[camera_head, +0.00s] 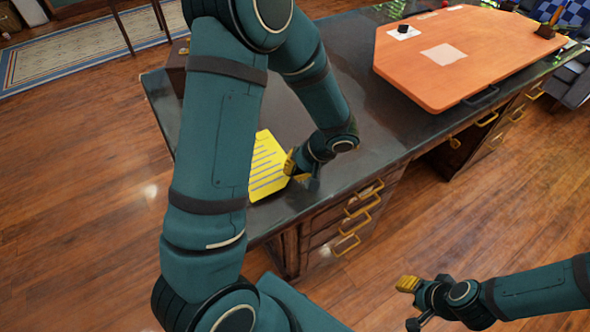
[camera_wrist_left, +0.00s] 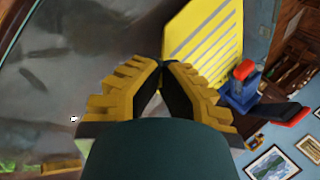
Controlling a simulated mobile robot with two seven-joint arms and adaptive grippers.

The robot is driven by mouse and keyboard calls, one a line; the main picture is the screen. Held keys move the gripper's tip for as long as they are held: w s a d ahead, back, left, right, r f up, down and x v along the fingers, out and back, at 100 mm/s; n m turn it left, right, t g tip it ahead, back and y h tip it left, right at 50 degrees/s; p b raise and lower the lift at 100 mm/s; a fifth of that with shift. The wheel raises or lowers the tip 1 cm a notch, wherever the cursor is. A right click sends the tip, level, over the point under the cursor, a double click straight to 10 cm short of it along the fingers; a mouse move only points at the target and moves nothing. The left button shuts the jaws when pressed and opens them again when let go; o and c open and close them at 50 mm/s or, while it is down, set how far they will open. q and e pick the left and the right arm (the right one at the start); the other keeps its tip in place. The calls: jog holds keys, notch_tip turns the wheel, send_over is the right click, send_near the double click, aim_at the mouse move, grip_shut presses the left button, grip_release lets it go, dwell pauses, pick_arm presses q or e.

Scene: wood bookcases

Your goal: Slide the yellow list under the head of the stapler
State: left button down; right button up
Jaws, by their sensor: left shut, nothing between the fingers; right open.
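The yellow list (camera_head: 268,165), a sheet with grey lines, lies on the dark desk. My left arm covers part of it in the head view. My left gripper (camera_head: 290,163) is shut and empty at the right edge of the list, fingertips close to it. In the left wrist view the fingertips (camera_wrist_left: 162,66) meet just beside the list (camera_wrist_left: 203,42); I cannot tell whether they touch it. A blue and red object (camera_wrist_left: 240,88), apparently the stapler, stands beside the list there. It is hidden in the head view. My right gripper (camera_head: 411,303) is open and empty, off the desk's front side.
The dark desk (camera_head: 350,95) has drawers with brass handles on its front. An orange board (camera_head: 470,60) lies at its right end with small items on it. A brown box (camera_head: 178,62) stands at the back left. The desk between list and board is mostly clear.

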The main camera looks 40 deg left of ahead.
dwell(0.4)
pick_arm(q)
jog(key=c, duration=1.1)
grip_release()
jog(key=shift+o, duration=0.2)
jog(key=v, duration=1.2)
